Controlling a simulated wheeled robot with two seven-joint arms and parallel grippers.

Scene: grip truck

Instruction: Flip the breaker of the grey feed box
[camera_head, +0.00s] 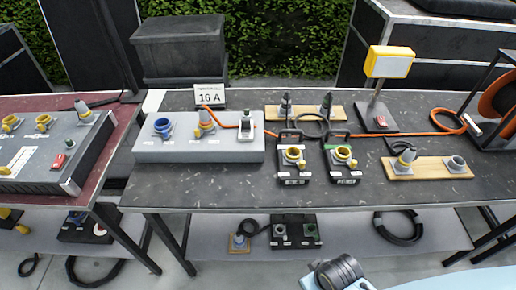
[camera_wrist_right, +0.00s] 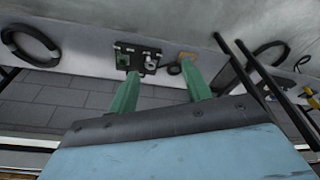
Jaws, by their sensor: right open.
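The grey feed box (camera_head: 198,151) lies on the dark table in the head view. My left gripper is out of view.
A "16 A" sign (camera_head: 210,97) stands behind the box. Two black socket units (camera_head: 292,164) (camera_head: 342,164) with handles stand to its right. A yellow-headed lamp (camera_head: 389,62) stands farther right. Another grey box (camera_head: 45,160) with a red switch is on the left table. The table's front middle is clear.

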